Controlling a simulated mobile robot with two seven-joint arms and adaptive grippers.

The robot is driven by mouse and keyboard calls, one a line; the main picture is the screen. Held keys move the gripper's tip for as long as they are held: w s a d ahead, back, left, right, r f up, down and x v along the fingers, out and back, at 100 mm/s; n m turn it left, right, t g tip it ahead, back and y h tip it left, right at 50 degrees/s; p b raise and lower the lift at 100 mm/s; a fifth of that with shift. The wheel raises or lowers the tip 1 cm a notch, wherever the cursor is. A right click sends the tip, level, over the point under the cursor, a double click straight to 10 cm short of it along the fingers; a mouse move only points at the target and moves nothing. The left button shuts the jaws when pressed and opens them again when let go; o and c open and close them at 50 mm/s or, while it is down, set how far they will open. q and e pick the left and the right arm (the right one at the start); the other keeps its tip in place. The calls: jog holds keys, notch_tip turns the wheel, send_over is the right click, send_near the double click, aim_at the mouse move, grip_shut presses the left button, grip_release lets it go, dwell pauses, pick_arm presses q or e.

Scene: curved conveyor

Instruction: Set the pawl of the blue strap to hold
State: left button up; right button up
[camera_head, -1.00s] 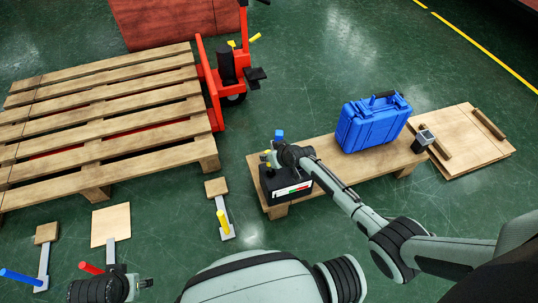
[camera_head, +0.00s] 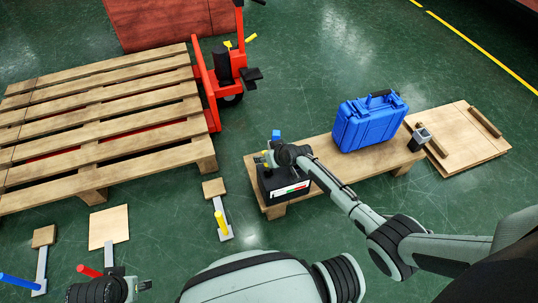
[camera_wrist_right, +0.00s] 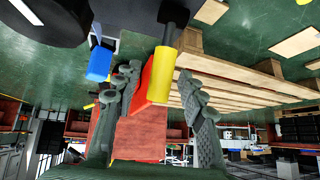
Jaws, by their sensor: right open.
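I cannot make out a blue strap or its pawl for certain. A black box (camera_head: 272,190) stands at the left end of the low wooden platform. A blue block (camera_head: 276,134) shows beside my right gripper (camera_head: 268,157), which is over the box. In the right wrist view the blue block (camera_wrist_right: 99,63) is left of the fingers.
Floor levers have blue (camera_head: 20,281), red (camera_head: 90,271) and yellow (camera_head: 221,222) handles. A blue case (camera_head: 368,125) sits on the wooden platform (camera_head: 318,150). A wooden pallet (camera_head: 100,110) and red pallet jack (camera_head: 208,85) are at left. Green floor is open behind.

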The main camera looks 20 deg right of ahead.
jog(key=v, duration=1.2)
jog(key=shift+f, duration=0.1)
